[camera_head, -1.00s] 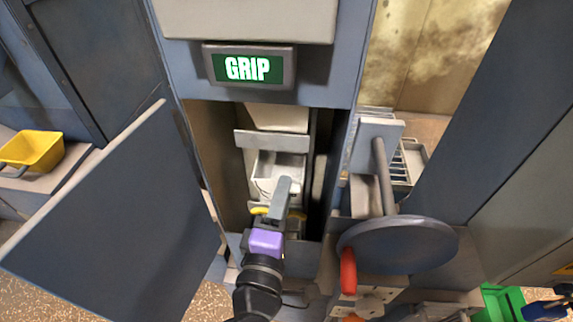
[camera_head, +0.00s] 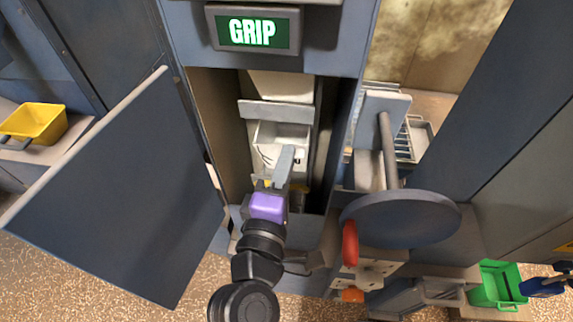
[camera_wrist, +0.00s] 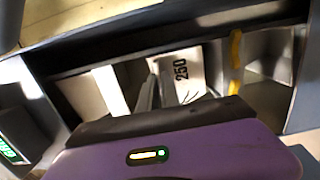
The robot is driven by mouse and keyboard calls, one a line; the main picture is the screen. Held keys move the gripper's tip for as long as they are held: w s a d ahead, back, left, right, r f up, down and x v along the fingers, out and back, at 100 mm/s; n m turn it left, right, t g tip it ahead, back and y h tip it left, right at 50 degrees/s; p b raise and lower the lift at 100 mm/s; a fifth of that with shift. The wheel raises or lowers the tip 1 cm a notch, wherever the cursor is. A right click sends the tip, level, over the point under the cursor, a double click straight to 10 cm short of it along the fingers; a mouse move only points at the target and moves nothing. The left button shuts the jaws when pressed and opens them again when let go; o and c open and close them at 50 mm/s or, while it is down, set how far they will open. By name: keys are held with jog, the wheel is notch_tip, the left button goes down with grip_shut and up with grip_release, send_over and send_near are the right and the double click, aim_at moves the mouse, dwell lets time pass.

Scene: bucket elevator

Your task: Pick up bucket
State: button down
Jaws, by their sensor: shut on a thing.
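A white bucket (camera_head: 282,134) sits inside the open shaft of the elevator cabinet, below a grey crossbar. In the wrist view a white surface marked "250" (camera_wrist: 182,72) shows just beyond my fingers. My gripper (camera_head: 284,160), with its purple body, reaches into the shaft from the front. Its grey fingers are shut at the near side of the white bucket. The fingers also show in the wrist view (camera_wrist: 157,92), but the exact contact is partly hidden by the purple body.
An open door panel (camera_head: 120,195) stands to the left of the shaft. A round grey disc with a red handle (camera_head: 349,243) juts out on the right. A yellow bucket (camera_head: 38,122) is at far left, and a green crate (camera_head: 497,287) at lower right. The sign (camera_head: 253,32) reads "GRIP".

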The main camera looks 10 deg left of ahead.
notch_tip(320, 180, up, 10)
jog(key=s+f, duration=0.1)
jog(key=s, duration=2.3)
jog(key=shift+s+a, duration=0.2)
jog(key=shift+a, duration=0.2)
jog(key=shift+f, duration=0.1)
